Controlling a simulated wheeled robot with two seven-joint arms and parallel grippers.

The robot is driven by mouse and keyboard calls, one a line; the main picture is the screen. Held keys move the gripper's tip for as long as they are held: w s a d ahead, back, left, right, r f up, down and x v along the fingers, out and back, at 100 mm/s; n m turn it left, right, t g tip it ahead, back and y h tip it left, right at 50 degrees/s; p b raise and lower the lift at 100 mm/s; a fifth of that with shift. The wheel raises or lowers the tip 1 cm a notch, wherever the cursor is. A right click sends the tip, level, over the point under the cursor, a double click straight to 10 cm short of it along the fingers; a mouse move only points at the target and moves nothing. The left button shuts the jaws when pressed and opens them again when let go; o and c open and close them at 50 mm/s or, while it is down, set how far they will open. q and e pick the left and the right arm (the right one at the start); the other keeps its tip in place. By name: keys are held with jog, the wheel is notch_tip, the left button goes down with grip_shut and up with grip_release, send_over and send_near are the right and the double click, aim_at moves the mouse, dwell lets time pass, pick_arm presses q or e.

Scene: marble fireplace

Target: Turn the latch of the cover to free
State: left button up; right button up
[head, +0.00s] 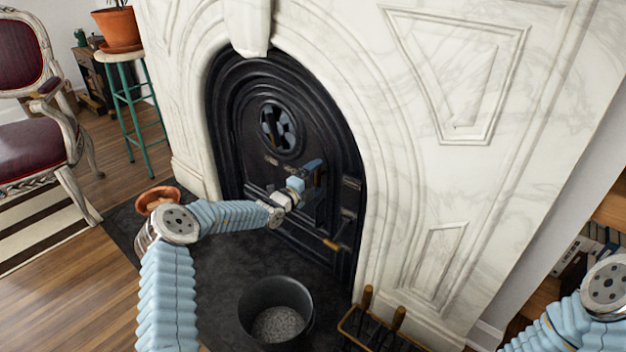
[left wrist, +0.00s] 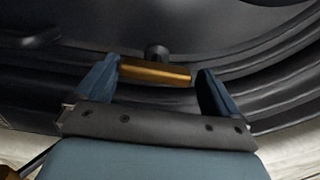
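The black arched cover (head: 263,92) closes the fireplace opening and has a round vent high on it. The latch's orange-brown handle (head: 332,244) shows at the cover's lower right in the head view. My left gripper (head: 316,176) is in front of the cover's right half, above that handle in the picture. In the left wrist view, an orange-brown bar (left wrist: 155,72) on a dark post lies lengthwise across the gap between the open fingers of the left gripper (left wrist: 152,84). I cannot tell whether the fingers touch it. My right gripper is out of view.
A dark bucket (head: 276,312) of grey grains stands on the dark hearth (head: 225,268). Fire tools (head: 367,300) stand at the front right. White marble (head: 400,160) surrounds the cover. An orange bowl (head: 158,198) is near my left arm. A chair (head: 35,150) stands far left.

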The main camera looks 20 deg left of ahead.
pick_arm(q)
jog(key=shift+a+f, duration=0.1)
jog(key=shift+s+a, duration=0.15)
jog(key=shift+s, duration=0.15)
jog(key=v, duration=1.3)
jog(key=shift+p, duration=0.35)
jog(key=shift+s, duration=0.1)
